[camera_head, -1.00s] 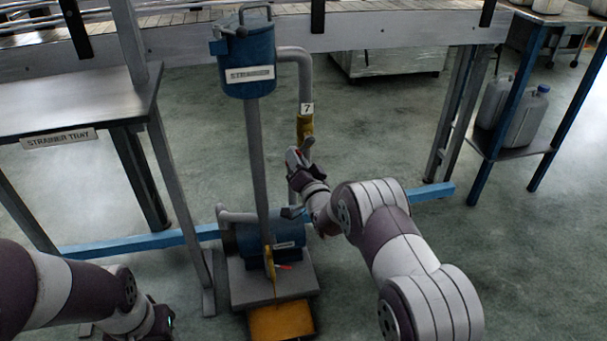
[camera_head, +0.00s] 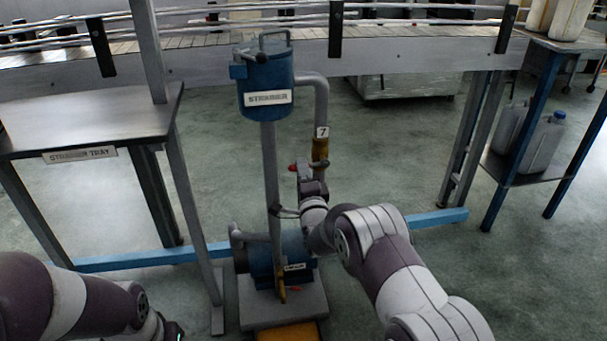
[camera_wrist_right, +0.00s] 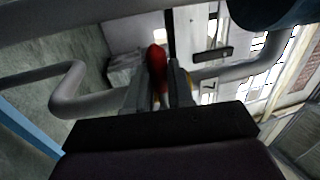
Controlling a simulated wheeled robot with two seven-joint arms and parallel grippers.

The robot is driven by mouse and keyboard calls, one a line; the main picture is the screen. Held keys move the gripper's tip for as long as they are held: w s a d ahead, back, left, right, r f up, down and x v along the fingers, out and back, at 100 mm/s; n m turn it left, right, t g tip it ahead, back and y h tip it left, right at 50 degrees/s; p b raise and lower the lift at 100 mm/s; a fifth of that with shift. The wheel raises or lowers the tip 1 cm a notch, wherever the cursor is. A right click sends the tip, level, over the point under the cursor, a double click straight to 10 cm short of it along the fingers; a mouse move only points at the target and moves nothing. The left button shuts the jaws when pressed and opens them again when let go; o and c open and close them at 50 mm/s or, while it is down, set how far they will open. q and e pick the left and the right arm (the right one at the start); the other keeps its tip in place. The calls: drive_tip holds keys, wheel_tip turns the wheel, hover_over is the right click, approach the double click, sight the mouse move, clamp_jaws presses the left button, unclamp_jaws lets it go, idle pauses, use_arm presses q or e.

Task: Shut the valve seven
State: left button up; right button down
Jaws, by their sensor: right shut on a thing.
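Valve seven has a yellow body (camera_head: 320,149) on the grey pipe, just below a white tag marked 7 (camera_head: 322,132). Its red handle (camera_head: 293,167) shows as a small tip pointing left of the pipe. My right gripper (camera_head: 306,176) is at the handle, and the arm hides part of the pipe below. In the right wrist view the red handle (camera_wrist_right: 157,62) stands between the two fingers, which are shut on it. My left gripper (camera_head: 172,331) is low at the bottom left, cut by the frame edge, and its fingers are unclear.
The blue strainer (camera_head: 266,80) stands on its post left of the pipe. A blue pump (camera_head: 262,258) sits on the base below. A strainer tray table (camera_head: 90,125) is at left. A conveyor (camera_head: 410,45) runs behind. A shelf with jugs (camera_head: 545,143) is at right.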

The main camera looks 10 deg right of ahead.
drive_tip(key=shift+r+m, duration=0.15)
drive_tip(key=shift+m, duration=0.25)
drive_tip(key=c, duration=1)
unclamp_jaws()
drive_tip(key=shift+s, duration=0.1)
drive_tip(key=s+f+p, duration=0.2)
drive_tip(key=s+p, duration=0.1)
drive_tip(key=s, duration=0.9)
drive_tip(key=shift+s+d+f, duration=0.15)
drive_tip(key=shift+f, duration=0.1)
